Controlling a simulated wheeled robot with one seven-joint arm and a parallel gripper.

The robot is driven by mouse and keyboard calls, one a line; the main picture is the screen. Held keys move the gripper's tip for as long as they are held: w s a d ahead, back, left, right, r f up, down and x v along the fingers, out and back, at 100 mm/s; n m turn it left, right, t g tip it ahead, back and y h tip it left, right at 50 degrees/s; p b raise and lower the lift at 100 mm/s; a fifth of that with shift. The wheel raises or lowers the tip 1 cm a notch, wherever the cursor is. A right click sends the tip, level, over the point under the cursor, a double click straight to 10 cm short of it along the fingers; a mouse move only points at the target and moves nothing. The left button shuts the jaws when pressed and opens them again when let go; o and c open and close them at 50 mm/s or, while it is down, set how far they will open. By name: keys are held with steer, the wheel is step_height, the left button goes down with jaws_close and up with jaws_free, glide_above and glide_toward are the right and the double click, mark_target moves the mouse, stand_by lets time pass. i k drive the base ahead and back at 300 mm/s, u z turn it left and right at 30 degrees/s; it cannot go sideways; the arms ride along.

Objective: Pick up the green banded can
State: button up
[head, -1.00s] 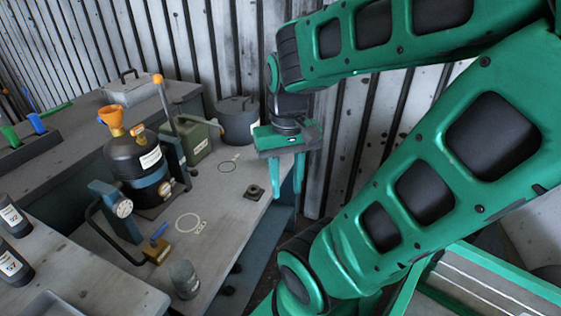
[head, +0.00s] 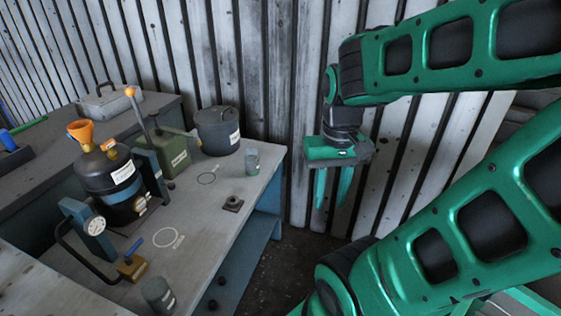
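A small grey-green can (head: 252,161) stands upright near the right edge of the workbench, beside a painted ring. A similar small can (head: 158,294) with a pale label stands at the front of the bench. Both are too small in the view for me to tell for certain which has the green band. My gripper (head: 331,200) hangs fingers-down, to the right of the bench edge and apart from both cans. Its two green fingers are apart with nothing between them.
A corrugated wall stands behind. Open floor lies right of the bench.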

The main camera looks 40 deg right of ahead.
mark_target(252, 162)
steer(key=z, duration=0.8)
steer(key=k, duration=0.7)
steer(key=u, duration=0.9)
steer(key=i, duration=1)
steer(key=z, duration=0.05)
